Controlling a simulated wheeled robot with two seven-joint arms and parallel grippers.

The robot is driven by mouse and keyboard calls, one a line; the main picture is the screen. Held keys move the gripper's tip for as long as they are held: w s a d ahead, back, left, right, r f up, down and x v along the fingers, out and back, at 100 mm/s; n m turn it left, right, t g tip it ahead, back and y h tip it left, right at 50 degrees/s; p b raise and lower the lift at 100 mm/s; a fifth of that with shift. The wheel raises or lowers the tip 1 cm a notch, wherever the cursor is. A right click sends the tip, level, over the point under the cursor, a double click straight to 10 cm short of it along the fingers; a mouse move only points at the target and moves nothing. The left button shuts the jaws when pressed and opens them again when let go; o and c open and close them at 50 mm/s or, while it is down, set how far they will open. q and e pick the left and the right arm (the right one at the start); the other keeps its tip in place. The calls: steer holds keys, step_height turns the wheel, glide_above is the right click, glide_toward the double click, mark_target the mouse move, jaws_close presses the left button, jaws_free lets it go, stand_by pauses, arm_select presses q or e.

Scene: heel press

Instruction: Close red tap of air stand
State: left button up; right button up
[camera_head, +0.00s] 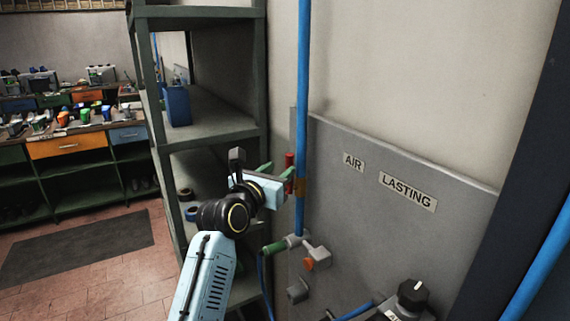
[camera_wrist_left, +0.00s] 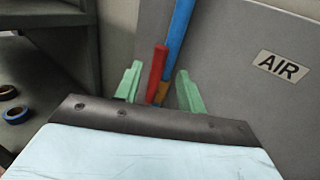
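The red tap handle (camera_head: 289,166) stands upright beside the blue vertical air pipe (camera_head: 303,95), just left of the AIR label. A brass fitting (camera_head: 300,186) sits on the pipe behind it. My left gripper (camera_head: 279,172) is at the tap, with its green fingers pointing at the pipe. In the left wrist view the red handle (camera_wrist_left: 157,73) stands between the two spread green fingers (camera_wrist_left: 159,88), with a gap visible on each side. The brass fitting is partly hidden behind the handle and gripper there. My right gripper is not in view.
The grey panel (camera_head: 350,215) carries AIR and LASTING labels. Below the tap are a green hose connector (camera_head: 274,248), an orange knob (camera_head: 310,264) and a black rotary knob (camera_head: 412,294). A green-framed shelf (camera_head: 210,141) with a blue container (camera_head: 177,105) stands close on the left.

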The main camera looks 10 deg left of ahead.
mark_target(288, 162)
arm_select(q)
steer(key=shift+x, duration=2.1)
jaws_close()
